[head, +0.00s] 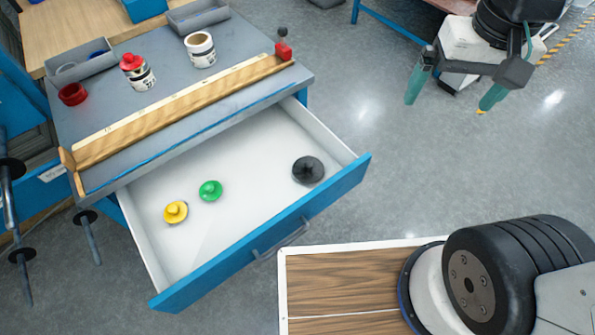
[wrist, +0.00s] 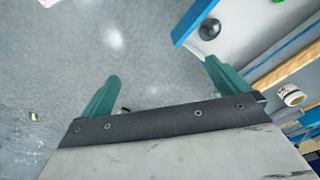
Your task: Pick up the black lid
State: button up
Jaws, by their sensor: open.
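The black lid (head: 308,170) lies flat in the right part of an open white drawer (head: 250,170), with a small knob on top. It also shows in the wrist view (wrist: 209,29), near the top edge. My gripper (head: 455,98) is open and empty, with green fingers pointing down. It is at the upper right of the head view, over the floor, to the right of the drawer and well apart from the lid. In the wrist view the two fingers (wrist: 158,82) stand wide apart with only floor between them.
A green lid (head: 210,190) and a yellow lid (head: 176,212) lie further left in the drawer. The floor between gripper and drawer is clear.

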jog(key=w+a+f+m, duration=0.2)
jog(key=w+a+f, duration=0.45)
jog(key=w, duration=0.25)
jog(key=m+g, duration=0.1)
jog(key=m, duration=0.3)
send_over(309, 163)
jog(key=f, duration=2.4)
jog(key=shift+s+d, duration=0.1)
jog(key=shift+d, duration=0.2)
jog(key=f, duration=0.8)
jog(key=shift+a+f, duration=0.25)
jog(key=shift+f, duration=0.05)
jog(key=shift+c, duration=0.3)
jog(key=c, duration=0.8)
